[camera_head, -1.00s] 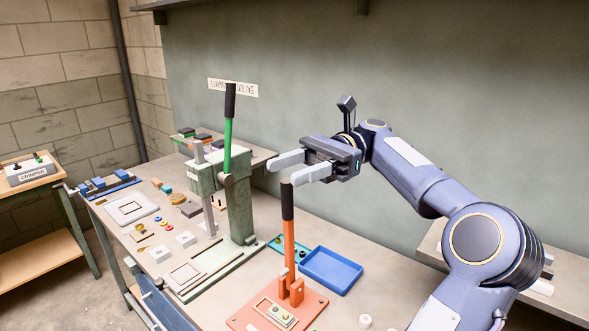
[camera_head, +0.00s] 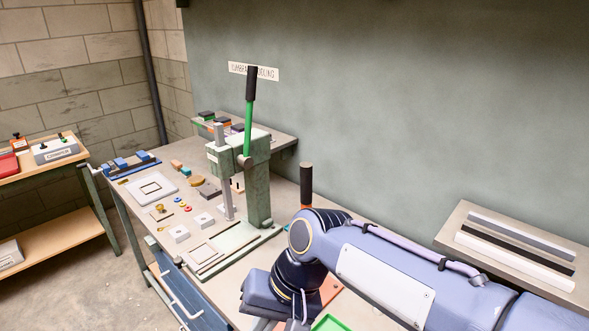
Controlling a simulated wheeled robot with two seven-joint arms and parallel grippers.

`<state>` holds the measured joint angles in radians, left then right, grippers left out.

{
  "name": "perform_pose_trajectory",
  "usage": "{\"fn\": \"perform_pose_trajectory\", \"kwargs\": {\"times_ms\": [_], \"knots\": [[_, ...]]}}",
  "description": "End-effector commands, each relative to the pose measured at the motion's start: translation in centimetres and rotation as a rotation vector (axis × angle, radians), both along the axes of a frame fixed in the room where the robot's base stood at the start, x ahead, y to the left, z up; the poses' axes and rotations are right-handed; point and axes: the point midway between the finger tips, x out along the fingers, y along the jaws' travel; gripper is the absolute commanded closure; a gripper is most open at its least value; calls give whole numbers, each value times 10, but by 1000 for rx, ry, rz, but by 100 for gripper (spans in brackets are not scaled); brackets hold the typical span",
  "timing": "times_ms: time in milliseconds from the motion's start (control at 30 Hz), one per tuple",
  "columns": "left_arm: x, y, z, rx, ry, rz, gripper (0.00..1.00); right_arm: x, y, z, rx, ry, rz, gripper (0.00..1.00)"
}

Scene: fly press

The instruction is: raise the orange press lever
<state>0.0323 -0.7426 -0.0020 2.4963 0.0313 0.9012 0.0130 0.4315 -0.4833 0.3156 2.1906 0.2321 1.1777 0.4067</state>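The orange press lever (camera_head: 306,206) stands upright with its black grip (camera_head: 306,178) on top. Its lower part is hidden behind my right arm. A bit of the orange base (camera_head: 331,289) shows beside my wrist. My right gripper (camera_head: 264,299) is low at the bottom of the view, in front of and to the left of the lever, and apart from the black grip. Its fingers are mostly hidden or cut off, so I cannot tell whether they are open. My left gripper is out of view.
A green press (camera_head: 258,185) with a raised green lever (camera_head: 249,125) stands left of the orange lever. Small parts and plates lie on the bench (camera_head: 134,207). A green tray (camera_head: 331,323) is at the bottom edge. A shelf with bars (camera_head: 452,232) is at right.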

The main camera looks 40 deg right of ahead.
Motion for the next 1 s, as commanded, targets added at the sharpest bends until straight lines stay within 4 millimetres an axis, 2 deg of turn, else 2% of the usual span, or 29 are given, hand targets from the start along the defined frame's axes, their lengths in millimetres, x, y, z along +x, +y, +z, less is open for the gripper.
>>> {"fn": "perform_pose_trajectory", "kwargs": {"times_ms": [100,200,300,400,467,567,600,700,800,900,1000], "knots": [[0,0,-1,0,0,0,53,-21,-9,-20,-140,-120,222,100],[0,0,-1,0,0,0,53,-31,-22,-34,-268,-150,434,100],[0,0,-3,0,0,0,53,-29,-43,-41,-429,-103,648,100],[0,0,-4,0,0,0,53,-13,-74,-33,-653,9,831,100],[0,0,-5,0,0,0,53,4,-92,-19,-812,87,901,100],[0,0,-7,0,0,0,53,39,-111,21,-1109,207,942,100],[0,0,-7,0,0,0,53,53,-113,42,-1231,244,932,100],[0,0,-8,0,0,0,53,82,-105,94,-1508,303,856,100],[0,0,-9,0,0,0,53,97,-87,138,-1715,321,750,100],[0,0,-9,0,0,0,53,101,-72,165,-1838,321,664,100],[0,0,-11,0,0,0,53,102,-66,176,-1888,319,619,100]]}}
